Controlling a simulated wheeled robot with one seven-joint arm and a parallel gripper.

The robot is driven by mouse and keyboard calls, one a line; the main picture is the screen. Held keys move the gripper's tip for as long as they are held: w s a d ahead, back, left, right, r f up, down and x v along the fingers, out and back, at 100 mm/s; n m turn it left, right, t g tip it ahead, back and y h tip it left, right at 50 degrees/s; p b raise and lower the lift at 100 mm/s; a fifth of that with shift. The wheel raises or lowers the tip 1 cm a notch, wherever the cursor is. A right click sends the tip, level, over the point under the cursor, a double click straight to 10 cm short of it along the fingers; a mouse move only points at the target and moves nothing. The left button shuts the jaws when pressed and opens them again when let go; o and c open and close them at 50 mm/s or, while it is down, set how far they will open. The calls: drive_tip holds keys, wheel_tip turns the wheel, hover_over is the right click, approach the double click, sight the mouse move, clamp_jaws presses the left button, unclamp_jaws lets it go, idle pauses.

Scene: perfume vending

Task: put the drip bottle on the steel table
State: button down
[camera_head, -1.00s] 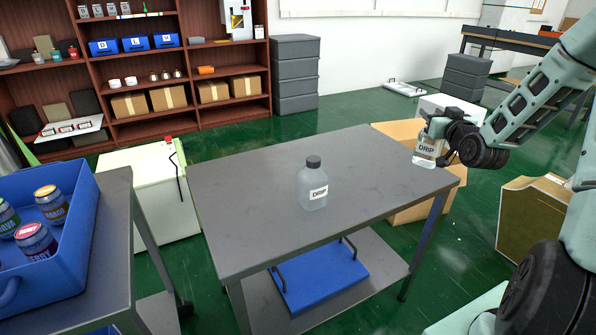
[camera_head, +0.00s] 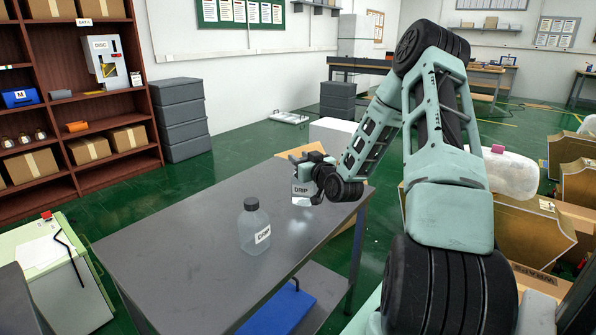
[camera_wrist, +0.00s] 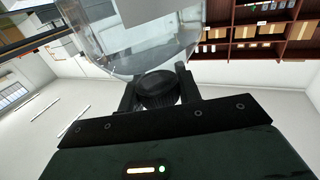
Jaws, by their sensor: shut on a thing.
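My gripper (camera_head: 312,165) is shut on a clear drip bottle (camera_head: 302,190) with a DRIP label. The bottle hangs upright below it, in front of or over the far right part of the steel table (camera_head: 170,235). Whether it touches the top cannot be told. In the wrist view, my gripper (camera_wrist: 157,82) has its fingers on both sides of the dark cap, and the clear bottle body (camera_wrist: 125,45) fills the top middle. A second drip bottle (camera_head: 255,232), with a dark grey cap, stands upright on the table, apart from the held one.
A blue tray (camera_head: 278,312) lies on the table's lower shelf. A white box (camera_head: 338,134) and a cardboard box stand behind the table. Grey bins (camera_head: 180,120) and a wooden shelf (camera_head: 150,140) are at the back left. The table's left part is bare.

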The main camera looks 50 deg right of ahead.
drive_tip(key=shift+f, duration=1.5)
drive_tip(key=shift+f, duration=0.15)
drive_tip(key=c, duration=1)
unclamp_jaws()
drive_tip(key=shift+o, duration=0.2)
drive_tip(key=b+v, duration=0.1)
drive_tip(key=v, duration=1.1)
